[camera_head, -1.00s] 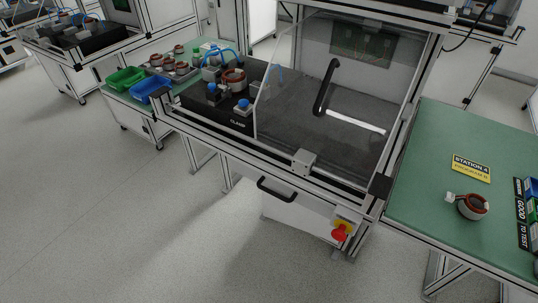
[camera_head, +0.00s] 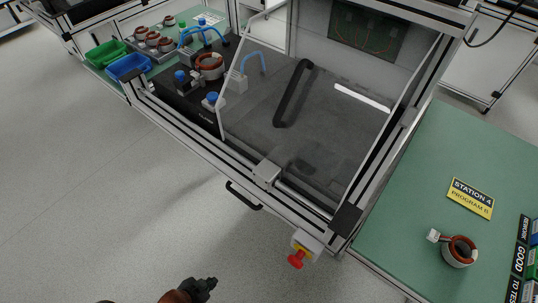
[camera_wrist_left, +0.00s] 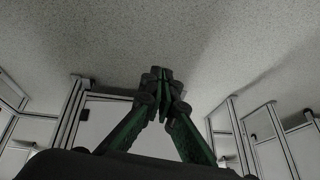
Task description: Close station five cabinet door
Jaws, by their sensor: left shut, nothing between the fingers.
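A station cabinet (camera_head: 165,108) with an aluminium frame stands in the middle of the head view. Its front has a clear panel with a long black handle (camera_head: 294,92); I cannot tell how far the door stands open. A station five label is not visible. My left gripper (camera_head: 205,285) is at the bottom edge, over the floor and in front of the cabinet, apart from it. It is shut and empty; its closed fingers (camera_wrist_left: 160,78) also show in the left wrist view, pointing at floor and frame legs. My right gripper is out of view.
A red emergency button (camera_head: 296,259) and a black drawer handle (camera_head: 243,196) stick out of the cabinet's front. A green table (camera_head: 400,210) with a "Station 4" label (camera_head: 470,198) and a copper-wound stator (camera_head: 459,251) stands at right. Open floor lies at left.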

